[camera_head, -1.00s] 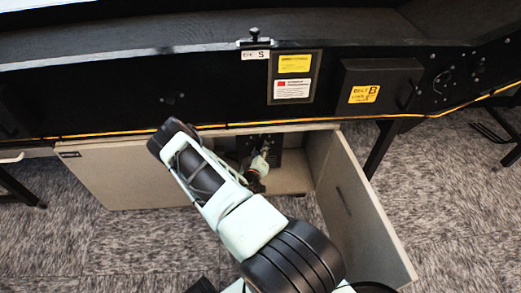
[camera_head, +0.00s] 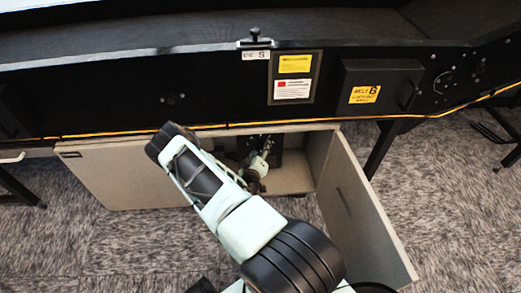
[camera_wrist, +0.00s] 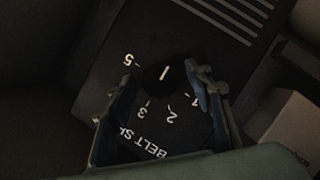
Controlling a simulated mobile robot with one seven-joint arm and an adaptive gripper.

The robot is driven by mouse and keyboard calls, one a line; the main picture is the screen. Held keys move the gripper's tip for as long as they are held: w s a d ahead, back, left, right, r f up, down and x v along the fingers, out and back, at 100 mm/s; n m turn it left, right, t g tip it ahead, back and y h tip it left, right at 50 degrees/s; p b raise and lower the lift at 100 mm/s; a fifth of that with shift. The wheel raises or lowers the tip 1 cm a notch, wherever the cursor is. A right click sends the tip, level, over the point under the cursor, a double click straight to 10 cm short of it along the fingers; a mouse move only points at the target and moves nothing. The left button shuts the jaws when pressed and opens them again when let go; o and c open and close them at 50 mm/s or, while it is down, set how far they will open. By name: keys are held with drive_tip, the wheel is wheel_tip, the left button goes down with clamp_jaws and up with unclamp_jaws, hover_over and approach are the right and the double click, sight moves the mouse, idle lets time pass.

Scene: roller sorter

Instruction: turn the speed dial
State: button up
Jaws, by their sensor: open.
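The speed dial (camera_wrist: 158,78) is a round black knob with a white pointer line, on a dark panel (camera_wrist: 105,75) in the wrist view. White numbers ring it, with 5 at its left and 3, 2 and 1 below and to the right. Partly hidden lettering starting "BELT SP" lies below. My gripper (camera_wrist: 160,68) is open, with one finger on either side of the dial. I cannot tell whether the fingers touch it. In the head view my gripper (camera_head: 265,147) reaches into the open cabinet; the dial is too small to make out there.
The cabinet (camera_head: 285,182) has an open door (camera_head: 365,210) on the right and a closed front panel (camera_head: 115,175) on the left. The black machine side (camera_head: 215,85) overhangs it. In the wrist view, pale slots (camera_wrist: 230,15) lie above the dial.

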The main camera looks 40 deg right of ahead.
wheel_tip(320, 180, up, 10)
idle(0.6)
